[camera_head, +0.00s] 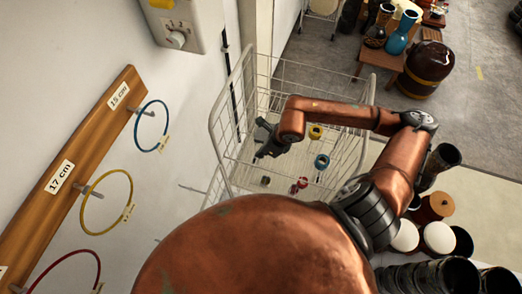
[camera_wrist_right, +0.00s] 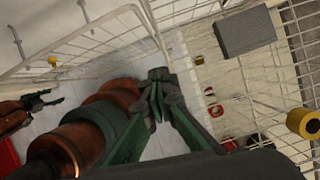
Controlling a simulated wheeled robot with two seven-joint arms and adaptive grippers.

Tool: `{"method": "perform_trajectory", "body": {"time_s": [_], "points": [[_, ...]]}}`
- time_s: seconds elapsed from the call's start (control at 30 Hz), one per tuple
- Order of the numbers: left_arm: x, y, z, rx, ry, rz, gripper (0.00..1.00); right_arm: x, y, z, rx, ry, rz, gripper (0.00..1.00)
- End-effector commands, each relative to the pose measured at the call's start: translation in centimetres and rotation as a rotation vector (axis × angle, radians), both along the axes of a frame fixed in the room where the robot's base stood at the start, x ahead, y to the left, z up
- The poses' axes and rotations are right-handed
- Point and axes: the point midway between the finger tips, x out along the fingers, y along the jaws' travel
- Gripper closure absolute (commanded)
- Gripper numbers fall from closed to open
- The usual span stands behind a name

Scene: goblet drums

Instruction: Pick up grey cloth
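My right gripper (camera_head: 265,142) is over the wire rack in the head view. In the right wrist view its green fingers (camera_wrist_right: 157,92) come together at the tips, with nothing seen between them. The grey thing is apart from them, up and to the right. My left gripper (camera_wrist_right: 46,100) seems to show small at the left edge of the wrist view, its fingers apart.
A white wire rack (camera_head: 216,123) stands against the wall under my right arm. A wooden board (camera_head: 73,165) with hoops hangs at left. Drums (camera_head: 438,237) stand at right.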

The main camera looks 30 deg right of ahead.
Motion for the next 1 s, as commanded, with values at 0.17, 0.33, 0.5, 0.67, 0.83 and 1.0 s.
{"method": "perform_trajectory", "body": {"time_s": [0.17,0.33,0.5,0.67,0.83,1.0], "points": [[-0.01,0.06,0.03,0.001,0.0,0.0,0.36,0.04,0.0,0.03,0.001,-0.001,0.0,1.0],[-0.02,0.07,0.03,0.001,0.0,0.0,0.36,0.06,0.02,0.02,0.0,-0.001,0.001,0.89],[-0.06,0.11,0.02,0.001,0.001,0.0,0.36,0.06,0.02,0.02,0.0,-0.001,0.001,0.77],[-0.09,0.12,0.01,0.001,0.002,0.0,0.36,0.07,0.02,0.02,0.0,-0.001,0.001,0.66],[-0.12,0.14,0.01,0.001,0.002,0.0,0.36,0.06,0.02,0.01,0.0,-0.001,0.001,0.54],[-0.12,0.14,0.01,0.001,0.002,0.0,0.36,0.07,0.01,0.01,0.0,-0.001,0.001,0.42]]}}
